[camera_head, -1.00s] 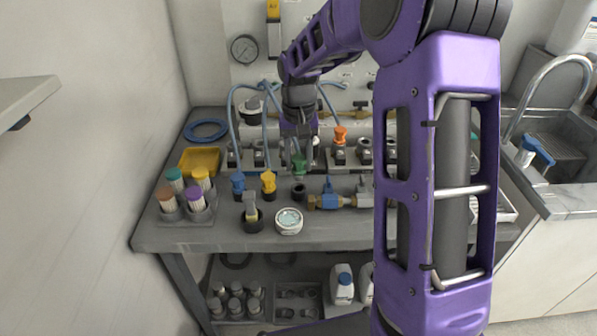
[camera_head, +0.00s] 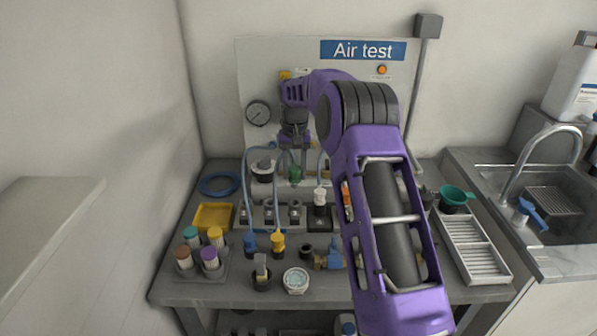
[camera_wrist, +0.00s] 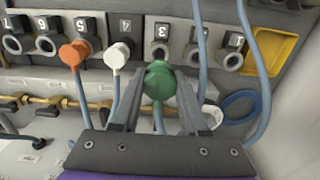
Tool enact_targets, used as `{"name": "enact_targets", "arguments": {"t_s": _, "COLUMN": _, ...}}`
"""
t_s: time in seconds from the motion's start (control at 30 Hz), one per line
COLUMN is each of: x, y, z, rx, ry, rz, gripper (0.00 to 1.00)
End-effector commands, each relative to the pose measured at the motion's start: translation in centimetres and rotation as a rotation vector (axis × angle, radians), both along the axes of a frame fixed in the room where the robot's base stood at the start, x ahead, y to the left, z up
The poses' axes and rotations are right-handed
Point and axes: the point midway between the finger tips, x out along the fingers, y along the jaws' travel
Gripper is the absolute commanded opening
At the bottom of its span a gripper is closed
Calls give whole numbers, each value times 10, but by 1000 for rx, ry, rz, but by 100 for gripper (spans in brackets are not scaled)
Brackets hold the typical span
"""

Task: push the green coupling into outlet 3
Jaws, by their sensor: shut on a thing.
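My gripper (camera_head: 295,160) is shut on the green coupling (camera_head: 295,174) and holds it up over the outlet row at the back of the bench. In the wrist view the green coupling (camera_wrist: 158,82) sits between the two fingertips (camera_wrist: 157,100). Outlet 3 (camera_wrist: 160,49), marked by its black number label, lies just beyond the coupling and is partly covered by it. In the head view outlet 3 (camera_head: 295,209) appears below the coupling, with a visible gap between them.
A white coupling (camera_wrist: 118,55) is in outlet 4, beside an orange coupling (camera_wrist: 75,52). Blue (camera_head: 250,241) and yellow (camera_head: 278,241) couplings stand in front of the row, near a black socket (camera_head: 305,252). Blue hoses (camera_wrist: 202,50) hang close to the gripper.

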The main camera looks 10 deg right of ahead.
Motion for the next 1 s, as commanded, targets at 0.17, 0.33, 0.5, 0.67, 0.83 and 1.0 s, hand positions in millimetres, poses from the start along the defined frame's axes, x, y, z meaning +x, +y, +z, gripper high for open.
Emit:
{"name": "enact_targets", "arguments": {"t_s": 0.17, "x": 4, "y": 0, "z": -4, "rx": -3, "ry": 1, "rz": 1, "gripper": 0}}
{"name": "enact_targets", "arguments": {"t_s": 0.33, "x": 3, "y": 0, "z": -15, "rx": -3, "ry": 3, "rz": 1, "gripper": 0}}
{"name": "enact_targets", "arguments": {"t_s": 0.5, "x": 3, "y": 0, "z": -33, "rx": -2, "ry": 1, "rz": 1, "gripper": 0}}
{"name": "enact_targets", "arguments": {"t_s": 0.67, "x": 3, "y": 0, "z": -49, "rx": -2, "ry": 1, "rz": 1, "gripper": 0}}
{"name": "enact_targets", "arguments": {"t_s": 0.83, "x": 3, "y": 0, "z": -55, "rx": -2, "ry": 0, "rz": 1, "gripper": 0}}
{"name": "enact_targets", "arguments": {"t_s": 1.0, "x": 3, "y": 0, "z": -54, "rx": -2, "ry": 0, "rz": 1, "gripper": 0}}
